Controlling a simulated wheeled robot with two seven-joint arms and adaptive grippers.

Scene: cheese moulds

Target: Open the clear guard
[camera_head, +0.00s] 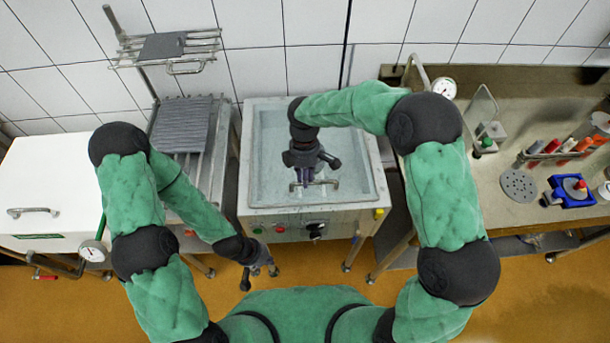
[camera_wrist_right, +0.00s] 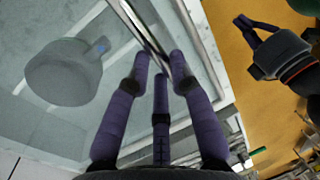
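The clear guard (camera_head: 353,170) lies flat and closed over the square vat (camera_head: 250,217), with a metal bar handle (camera_head: 328,183) near its front edge. The wrist view shows the glassy guard (camera_wrist_right: 45,120) and the handle (camera_wrist_right: 138,25) running up to my fingers. My right gripper (camera_head: 308,178) is over the handle, pointing down; in the wrist view its purple fingers (camera_wrist_right: 160,62) have their tips at the bar. I cannot tell whether they grip it. My left gripper (camera_head: 262,279) hangs open and empty in front of the vat, low and left; it also shows in the wrist view (camera_wrist_right: 256,27).
A front panel with a dark knob (camera_head: 315,229) and coloured buttons is below the guard. A white lidded box (camera_head: 45,190) and a ribbed rack (camera_head: 181,125) stand left. A bench (camera_head: 480,190) with tools and a blue holder (camera_head: 571,190) is right.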

